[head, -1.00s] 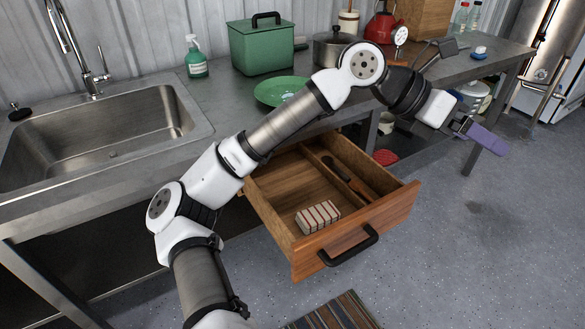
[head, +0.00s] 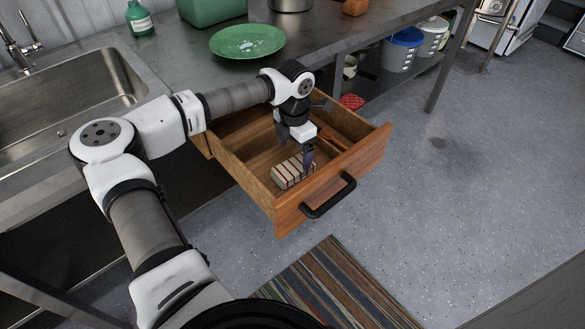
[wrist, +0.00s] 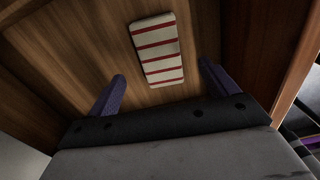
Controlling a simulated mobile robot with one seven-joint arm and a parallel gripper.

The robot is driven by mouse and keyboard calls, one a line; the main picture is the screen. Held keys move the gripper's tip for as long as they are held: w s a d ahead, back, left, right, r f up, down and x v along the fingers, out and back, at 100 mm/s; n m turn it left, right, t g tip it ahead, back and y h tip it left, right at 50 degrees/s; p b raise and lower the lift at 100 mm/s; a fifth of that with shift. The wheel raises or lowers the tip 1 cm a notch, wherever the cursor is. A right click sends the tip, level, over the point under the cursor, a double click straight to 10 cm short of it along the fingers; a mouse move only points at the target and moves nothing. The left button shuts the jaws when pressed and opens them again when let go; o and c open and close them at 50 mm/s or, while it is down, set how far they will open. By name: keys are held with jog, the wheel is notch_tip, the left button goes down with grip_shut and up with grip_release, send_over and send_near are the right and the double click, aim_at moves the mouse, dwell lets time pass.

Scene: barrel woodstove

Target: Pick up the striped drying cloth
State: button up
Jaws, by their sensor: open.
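The striped drying cloth (head: 290,172), folded, off-white with red stripes, lies on the floor of the open wooden drawer (head: 247,181). In the wrist view the cloth (wrist: 157,50) lies beyond the fingertips, roughly centred between them, and is not held. My gripper (head: 308,157) is inside the drawer's outline, just right of the cloth, pointing down. In the wrist view my gripper (wrist: 160,82) shows two purple fingers spread apart with nothing between them. My wrist hides part of the drawer's rear and the divider.
The drawer's front panel (head: 338,177) with its black handle (head: 328,196) stands close to my gripper. A wooden-handled tool (head: 328,135) lies in the narrow right compartment. A green plate (head: 247,41) sits on the counter above. A striped rug (head: 335,290) lies on the floor.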

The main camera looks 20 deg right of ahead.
aim_at(293, 167)
jog(key=shift+a+f+p, duration=0.15)
jog(key=shift+f+p, duration=0.6)
jog(key=shift+f, duration=2.25)
jog(key=c, duration=1.1)
